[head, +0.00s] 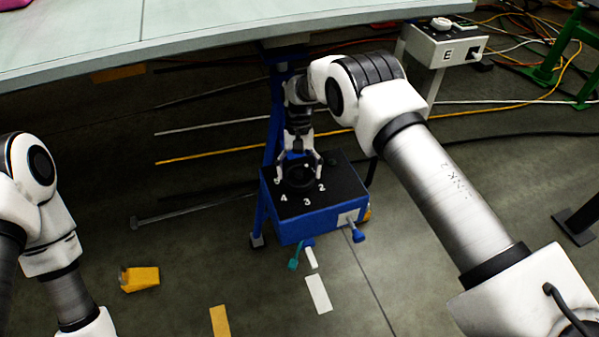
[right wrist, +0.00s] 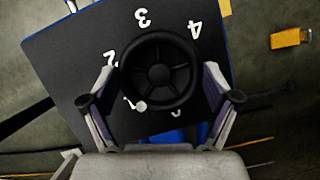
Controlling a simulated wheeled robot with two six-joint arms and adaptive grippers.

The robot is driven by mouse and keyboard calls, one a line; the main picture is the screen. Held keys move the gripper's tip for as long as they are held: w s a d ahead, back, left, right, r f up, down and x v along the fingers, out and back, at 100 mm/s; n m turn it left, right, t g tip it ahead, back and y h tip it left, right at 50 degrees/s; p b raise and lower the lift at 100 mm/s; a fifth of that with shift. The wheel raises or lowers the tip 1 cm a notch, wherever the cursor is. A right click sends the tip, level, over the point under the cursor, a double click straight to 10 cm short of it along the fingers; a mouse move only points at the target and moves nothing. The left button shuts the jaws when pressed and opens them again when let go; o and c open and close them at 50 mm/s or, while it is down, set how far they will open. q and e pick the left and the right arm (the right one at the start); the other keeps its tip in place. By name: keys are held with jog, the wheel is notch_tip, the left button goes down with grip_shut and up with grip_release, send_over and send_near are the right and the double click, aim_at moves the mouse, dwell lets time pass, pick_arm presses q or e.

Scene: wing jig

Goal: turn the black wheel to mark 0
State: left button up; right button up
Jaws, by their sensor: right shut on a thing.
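The black wheel (head: 299,176) lies on the dark top of a blue box (head: 305,229), with white numerals around it. My right gripper (head: 300,160) reaches down over the wheel, shut on it with one finger on either side. In the right wrist view the wheel (right wrist: 158,72) shows its spokes and a small white dot (right wrist: 141,106) on its rim. The dot is close to mark 1 (right wrist: 127,102). Mark 0 (right wrist: 176,113) is partly hidden beyond the rim, on the dot's right. My left gripper is out of view.
A pale tabletop (head: 200,40) spans the back. A grey box marked E (head: 445,45) stands back right among cables. A yellow block (head: 140,279) lies on the floor at left. Blue and teal handles (head: 294,264) stick out of the blue box's front.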

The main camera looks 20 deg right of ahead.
aim_at(289, 169)
jog(key=n+h, duration=0.1)
jog(key=n, duration=0.3)
jog(key=shift+a+n+h, duration=0.15)
jog(key=shift+n+h, duration=0.15)
jog(key=shift+h, duration=0.1)
jog(key=n+h+p, duration=0.1)
jog(key=n+h, duration=0.1)
jog(key=n, duration=0.3)
jog(key=shift+n, duration=0.3)
jog(key=shift+t, duration=0.3)
jog(key=o, duration=0.9)
jog(key=shift+r, duration=0.1)
jog(key=v, duration=0.7)
jog(key=shift+a+r, duration=0.1)
jog(key=shift+a, duration=0.05)
